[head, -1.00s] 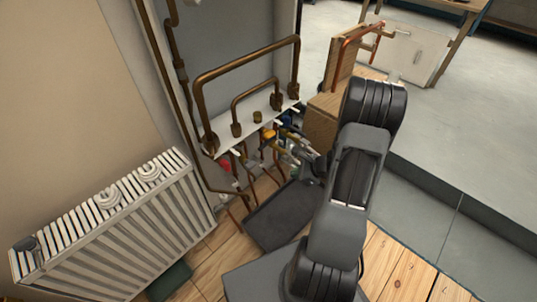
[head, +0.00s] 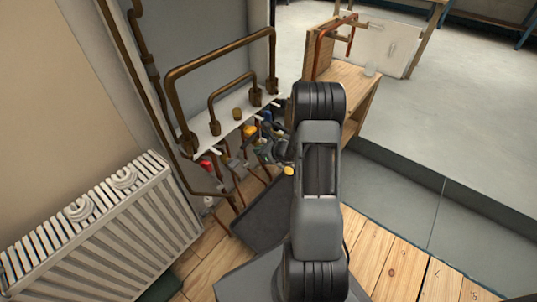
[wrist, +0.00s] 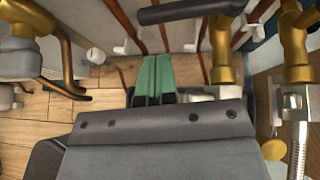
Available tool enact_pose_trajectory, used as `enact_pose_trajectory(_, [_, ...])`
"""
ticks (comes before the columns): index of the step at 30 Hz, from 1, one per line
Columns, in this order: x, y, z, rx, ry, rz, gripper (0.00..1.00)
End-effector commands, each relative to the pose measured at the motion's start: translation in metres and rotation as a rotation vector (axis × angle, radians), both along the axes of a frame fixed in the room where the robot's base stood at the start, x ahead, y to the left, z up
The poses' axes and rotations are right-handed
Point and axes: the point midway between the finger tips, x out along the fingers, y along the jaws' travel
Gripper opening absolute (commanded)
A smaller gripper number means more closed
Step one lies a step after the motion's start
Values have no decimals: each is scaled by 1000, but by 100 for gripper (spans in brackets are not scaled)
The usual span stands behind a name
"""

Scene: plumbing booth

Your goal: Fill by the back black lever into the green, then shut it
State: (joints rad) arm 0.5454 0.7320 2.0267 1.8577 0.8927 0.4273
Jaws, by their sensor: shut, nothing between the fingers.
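A black lever (wrist: 185,11) lies across the top of the wrist view, joined to a brass valve (wrist: 224,45). My gripper (wrist: 153,60) has green fingertips pressed together, below and left of that lever, with a gap between them in the picture. Nothing is held. I cannot tell whether this lever is the back one. In the head view, the small valves (head: 250,131) cluster under the white shelf, and my arm hides part of them. A dark green thing (head: 161,287) lies by the radiator; I cannot tell what it is.
Another brass valve (wrist: 296,45) with a braided hose stands at right, and a brass fitting (wrist: 25,25) at left. Copper pipes (head: 222,55) rise from the white shelf (head: 222,122). A white radiator (head: 95,225) stands at left, a wooden bench (head: 345,85) at right.

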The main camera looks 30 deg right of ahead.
Motion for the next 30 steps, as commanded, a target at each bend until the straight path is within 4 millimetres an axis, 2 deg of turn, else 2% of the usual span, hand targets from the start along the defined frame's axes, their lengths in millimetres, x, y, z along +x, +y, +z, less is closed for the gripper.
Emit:
enact_pose_trajectory(3, [15,8,-2,-2,-1,1,0])
enact_pose_trajectory(9, [30,16,-1,-2,0,1,0])
enact_pose_trajectory(25, [36,19,0,-1,-1,0,0])
enact_pose_trajectory(30, [49,29,-1,-2,-1,2,0])
